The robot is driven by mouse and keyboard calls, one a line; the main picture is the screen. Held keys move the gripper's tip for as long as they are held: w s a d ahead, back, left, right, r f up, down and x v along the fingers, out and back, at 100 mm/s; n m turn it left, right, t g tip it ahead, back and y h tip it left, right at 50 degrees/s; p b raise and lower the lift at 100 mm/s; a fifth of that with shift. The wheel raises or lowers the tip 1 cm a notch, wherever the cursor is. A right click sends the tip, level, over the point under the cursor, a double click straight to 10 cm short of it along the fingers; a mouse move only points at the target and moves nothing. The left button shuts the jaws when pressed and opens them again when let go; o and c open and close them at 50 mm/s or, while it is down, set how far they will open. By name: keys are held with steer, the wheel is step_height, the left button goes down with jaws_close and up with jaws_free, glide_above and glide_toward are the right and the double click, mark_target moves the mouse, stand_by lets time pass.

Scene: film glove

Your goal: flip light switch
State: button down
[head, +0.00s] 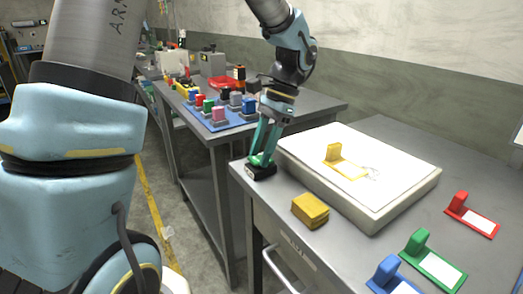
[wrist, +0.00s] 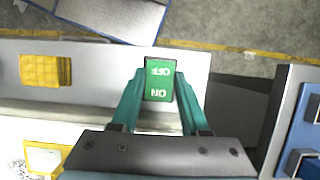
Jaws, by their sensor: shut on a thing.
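The light switch shows in the wrist view as a green rocker (wrist: 158,82) marked OFF and ON in a dark housing. In the head view the switch (head: 261,171) is a small black box at the near left corner of the grey table. My gripper (head: 263,157) reaches down to it from above, with its teal fingers at the box. In the wrist view my gripper (wrist: 160,76) has one finger on each side of the switch and is shut on it. The fingers partly hide the housing's sides.
A yellow block stack (head: 310,210) lies right of the switch. A thick white board (head: 400,182) stands behind it, carrying a yellow piece (head: 345,163). Red (head: 472,215), green (head: 432,260) and blue (head: 393,277) pieces lie at right. A second table holds coloured blocks on a blue mat (head: 215,121).

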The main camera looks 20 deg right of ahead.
mark_target(258, 159)
steer(key=shift+s+a+t+h, duration=0.1)
steer(key=shift+a+t+h, duration=0.25)
steer(key=shift+h, duration=0.75)
steer(key=shift+a+t+h, duration=0.1)
steer(key=shift+t+h, duration=0.15)
steer(key=shift+h, duration=0.65)
steer(key=shift+c, duration=2)
jaws_free()
step_height(258, 159, up, 11)
steer(key=shift+f, duration=0.2)
